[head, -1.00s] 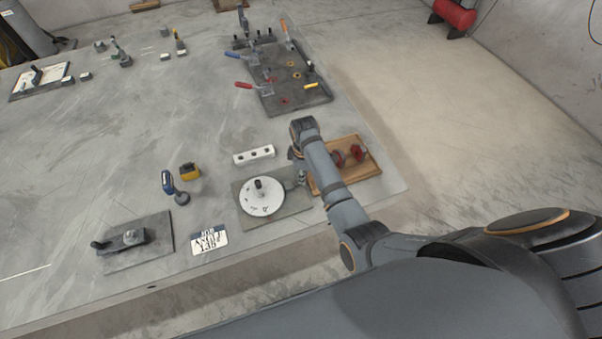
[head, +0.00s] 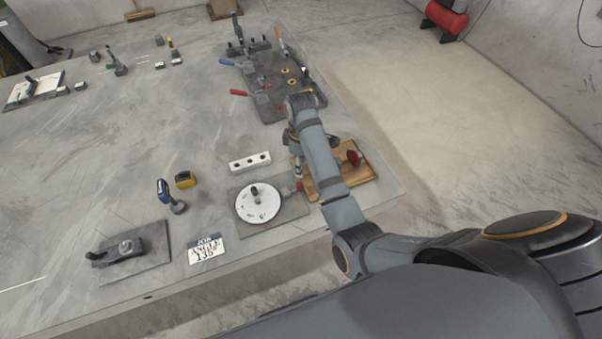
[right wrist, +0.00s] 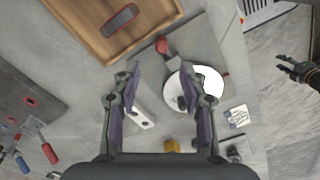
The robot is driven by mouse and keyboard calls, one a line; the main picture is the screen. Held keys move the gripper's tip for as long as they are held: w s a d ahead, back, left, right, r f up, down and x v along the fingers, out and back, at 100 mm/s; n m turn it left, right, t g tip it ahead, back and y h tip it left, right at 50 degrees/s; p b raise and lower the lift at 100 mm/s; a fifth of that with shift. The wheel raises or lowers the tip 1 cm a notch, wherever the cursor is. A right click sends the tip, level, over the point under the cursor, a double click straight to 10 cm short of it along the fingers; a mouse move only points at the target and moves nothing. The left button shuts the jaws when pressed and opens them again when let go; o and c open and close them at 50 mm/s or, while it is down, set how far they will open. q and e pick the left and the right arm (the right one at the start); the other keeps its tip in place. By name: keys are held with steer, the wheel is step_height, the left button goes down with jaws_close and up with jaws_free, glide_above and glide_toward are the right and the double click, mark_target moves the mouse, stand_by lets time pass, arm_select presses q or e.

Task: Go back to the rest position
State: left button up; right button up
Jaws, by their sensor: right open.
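My right gripper (right wrist: 160,75) is open and empty above the table in the right wrist view. In the head view its fingers (head: 297,148) show beside the wooden tray (head: 367,178), partly hidden by my right arm. The white round dial (head: 258,203) on its grey plate lies below it in the picture, and also shows in the right wrist view (right wrist: 208,82). A red-tipped part (right wrist: 163,46) sits at the plate's edge, apart from the fingers. My left gripper (right wrist: 293,71) is small at the right edge of the right wrist view, its fingers apart.
A white block with holes (head: 250,161), a drill (head: 170,196), a yellow block (head: 186,180) and an angle card (head: 207,249) stand near the dial. A clamp fixture board (head: 262,82) lies farther back. The table's left middle is clear.

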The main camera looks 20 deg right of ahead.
steer(key=shift+r, duration=1.1)
